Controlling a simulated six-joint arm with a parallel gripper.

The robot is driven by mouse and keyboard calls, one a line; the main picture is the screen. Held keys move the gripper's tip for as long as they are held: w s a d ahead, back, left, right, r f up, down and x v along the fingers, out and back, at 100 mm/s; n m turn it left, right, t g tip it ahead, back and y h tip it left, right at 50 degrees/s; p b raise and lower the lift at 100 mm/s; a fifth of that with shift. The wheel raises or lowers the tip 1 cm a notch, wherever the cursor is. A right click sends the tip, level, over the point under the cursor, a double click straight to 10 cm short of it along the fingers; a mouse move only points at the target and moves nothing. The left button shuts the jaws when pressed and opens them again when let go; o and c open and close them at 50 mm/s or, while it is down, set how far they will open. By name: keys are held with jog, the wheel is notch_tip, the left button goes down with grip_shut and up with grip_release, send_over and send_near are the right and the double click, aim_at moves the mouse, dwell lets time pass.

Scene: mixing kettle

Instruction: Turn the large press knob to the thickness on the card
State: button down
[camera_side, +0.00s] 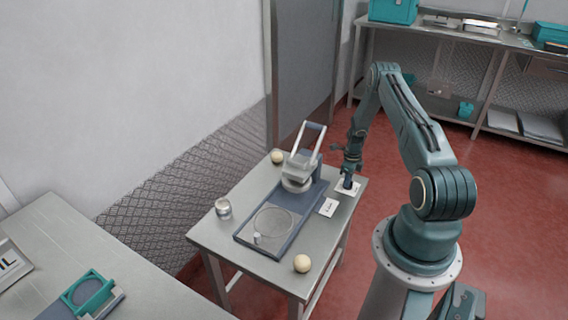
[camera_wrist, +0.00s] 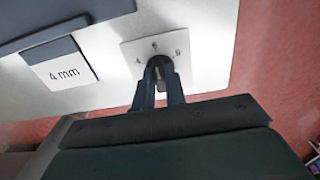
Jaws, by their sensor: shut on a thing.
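The press knob (camera_wrist: 158,64) is a dark round knob on a white dial plate (camera_wrist: 185,47). The plate carries the marks 4, 6 and what looks like 9 around the knob. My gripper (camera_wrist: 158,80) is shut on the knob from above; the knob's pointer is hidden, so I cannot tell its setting. In the side view my gripper (camera_side: 347,182) stands over the dial plate (camera_side: 349,189) at the table's right edge. The card (camera_wrist: 66,69) reads "4 mm" and lies left of the plate; it also shows in the side view (camera_side: 328,207).
The press (camera_side: 263,238) with a raised handle stands left of the card on the metal table (camera_side: 205,236). Pale dough balls (camera_side: 302,263) and a small metal tin (camera_side: 223,207) sit around it. The red floor lies beyond the table's right edge.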

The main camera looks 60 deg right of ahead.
jog(key=n, duration=0.6)
jog(key=shift+a, duration=0.1)
jog(key=n, duration=0.5)
jog(key=shift+n, duration=0.4)
dwell(0.4)
jog(key=c, duration=1.4)
grip_release()
jog(key=shift+c, duration=0.2)
jog(key=shift+r, duration=0.15)
notch_tip(320, 180, up, 14)
jog(key=shift+f, duration=0.25)
